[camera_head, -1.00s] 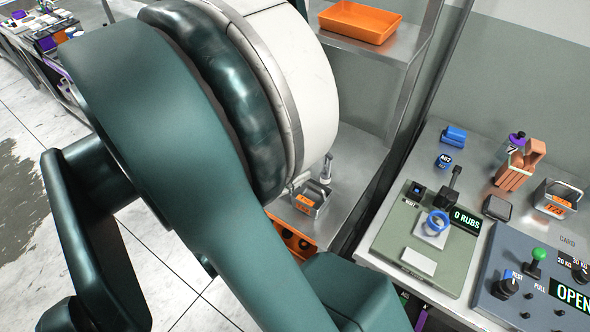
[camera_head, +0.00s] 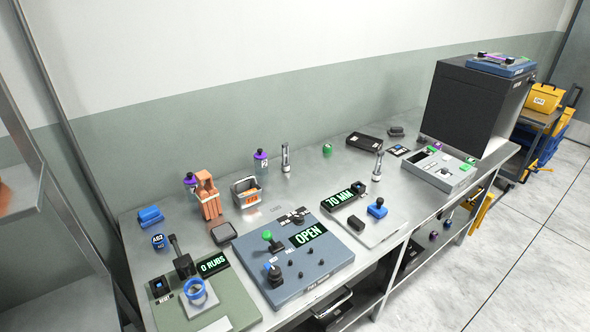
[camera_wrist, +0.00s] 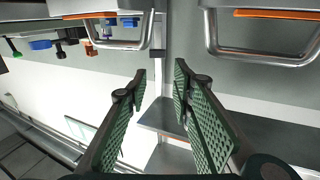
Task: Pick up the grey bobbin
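I cannot make out a thing that is surely the grey bobbin. A small dark grey piece (camera_head: 397,131) lies at the back of the steel bench, left of the black cabinet; it is too small to tell what it is. A green bobbin-like piece (camera_head: 327,150) stands near it by the wall. My gripper (camera_wrist: 160,68) shows only in the wrist view, with its two green padded fingers apart and nothing between them. It is clear of the bench things.
A black cabinet (camera_head: 470,110) stands at the right end. In the wrist view, metal handles (camera_wrist: 265,58) hang near the fingers.

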